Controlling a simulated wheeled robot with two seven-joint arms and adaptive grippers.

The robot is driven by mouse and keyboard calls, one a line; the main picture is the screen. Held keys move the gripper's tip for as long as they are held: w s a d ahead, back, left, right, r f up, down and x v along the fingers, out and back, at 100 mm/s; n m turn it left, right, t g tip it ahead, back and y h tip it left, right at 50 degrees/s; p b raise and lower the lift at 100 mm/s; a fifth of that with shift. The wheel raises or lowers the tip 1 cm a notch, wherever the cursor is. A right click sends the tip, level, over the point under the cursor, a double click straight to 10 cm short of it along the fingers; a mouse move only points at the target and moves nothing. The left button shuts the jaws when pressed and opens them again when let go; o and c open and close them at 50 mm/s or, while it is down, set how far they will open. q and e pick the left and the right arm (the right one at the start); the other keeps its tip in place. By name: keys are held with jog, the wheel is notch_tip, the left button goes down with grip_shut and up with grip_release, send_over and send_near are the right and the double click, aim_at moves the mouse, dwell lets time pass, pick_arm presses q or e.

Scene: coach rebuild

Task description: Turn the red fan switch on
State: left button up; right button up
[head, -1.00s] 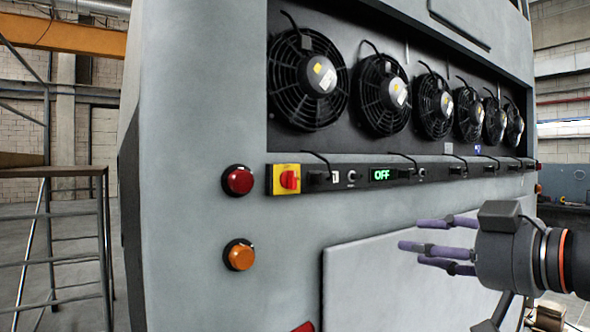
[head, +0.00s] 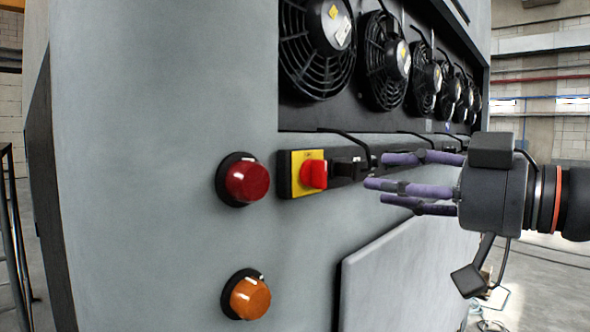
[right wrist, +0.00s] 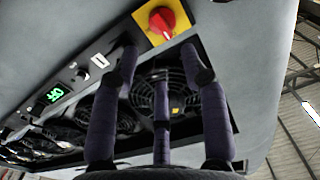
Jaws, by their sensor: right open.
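The red fan switch (head: 314,175) is a rotary knob on a yellow plate at the left end of the black control strip. It also shows at the top of the right wrist view (right wrist: 162,22), beyond my fingertips. My right gripper (head: 383,178) comes in from the right with its purple fingers spread open and empty. Its fingertips are a short way to the right of the knob and appear apart from it. In the right wrist view the gripper (right wrist: 165,85) has its fingers pointing toward the switch. My left gripper is not in view.
A round red light or button (head: 247,181) sits left of the switch, with an orange one (head: 249,298) below. A row of black fans (head: 317,45) is recessed above the strip. A raised pale panel (head: 400,275) lies below it.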

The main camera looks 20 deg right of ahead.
aim_at(327, 172)
jog(key=p+x, duration=0.2)
jog(key=x, duration=0.5)
jog(key=shift+w+a+r+p, duration=0.15)
jog(key=shift+r+p, duration=0.05)
jog(key=shift+p, duration=0.15)
jog(key=shift+w+a, duration=0.2)
jog(key=shift+w, duration=0.35)
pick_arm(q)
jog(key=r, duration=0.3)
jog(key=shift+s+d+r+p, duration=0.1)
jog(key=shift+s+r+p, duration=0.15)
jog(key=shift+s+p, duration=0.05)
pick_arm(e)
jog(key=shift+w+a, duration=0.15)
jog(key=shift+w, duration=0.35)
jog(key=shift+s, duration=0.1)
grip_shut()
